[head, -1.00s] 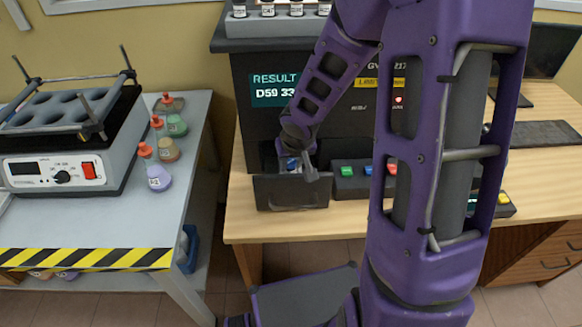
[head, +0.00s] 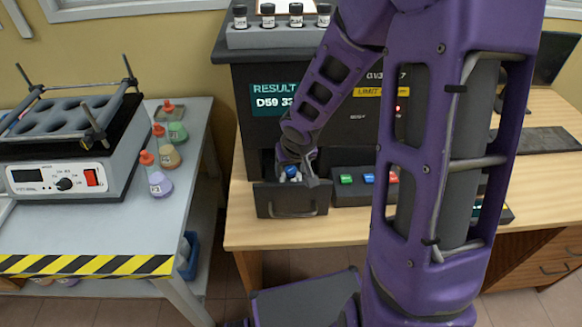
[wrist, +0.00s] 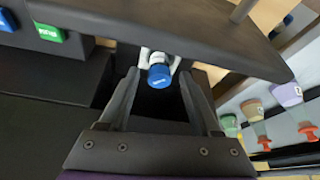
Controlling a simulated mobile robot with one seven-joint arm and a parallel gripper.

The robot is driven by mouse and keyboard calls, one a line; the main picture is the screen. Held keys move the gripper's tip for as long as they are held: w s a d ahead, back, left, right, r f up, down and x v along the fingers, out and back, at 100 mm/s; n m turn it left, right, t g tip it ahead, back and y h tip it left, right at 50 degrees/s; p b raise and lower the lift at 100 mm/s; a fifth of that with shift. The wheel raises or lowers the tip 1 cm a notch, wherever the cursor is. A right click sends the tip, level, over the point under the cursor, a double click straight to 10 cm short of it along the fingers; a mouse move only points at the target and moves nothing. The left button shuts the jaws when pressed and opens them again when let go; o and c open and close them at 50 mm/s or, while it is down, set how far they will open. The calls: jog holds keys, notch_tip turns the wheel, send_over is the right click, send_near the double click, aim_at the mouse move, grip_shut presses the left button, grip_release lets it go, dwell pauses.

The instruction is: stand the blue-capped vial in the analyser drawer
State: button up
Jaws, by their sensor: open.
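The analyser drawer (head: 290,203) is pulled out from the front of the dark analyser. The blue-capped vial (head: 291,172) is at the drawer, behind its front panel; only its cap shows clearly in the head view. In the wrist view the blue cap (wrist: 160,76) is seen from above, between the tips of my gripper (wrist: 159,80). My gripper is open, with a finger on each side of the vial. The drawer's dark front panel (wrist: 200,45) runs just beyond the vial. The vial's lower part and base are hidden, so I cannot tell how it is seated.
A rack (head: 275,37) with several dark-capped vials is on top of the analyser. A button panel (head: 350,193) stands right of the drawer; its green button (wrist: 48,32) shows in the wrist view. Flasks (head: 158,182) and a heater block (head: 65,165) stand on the left bench.

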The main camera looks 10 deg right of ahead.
jog(key=p+v, duration=0.6)
jog(key=v, duration=0.4)
jog(key=shift+r, duration=0.2)
jog(key=shift+s, duration=0.1)
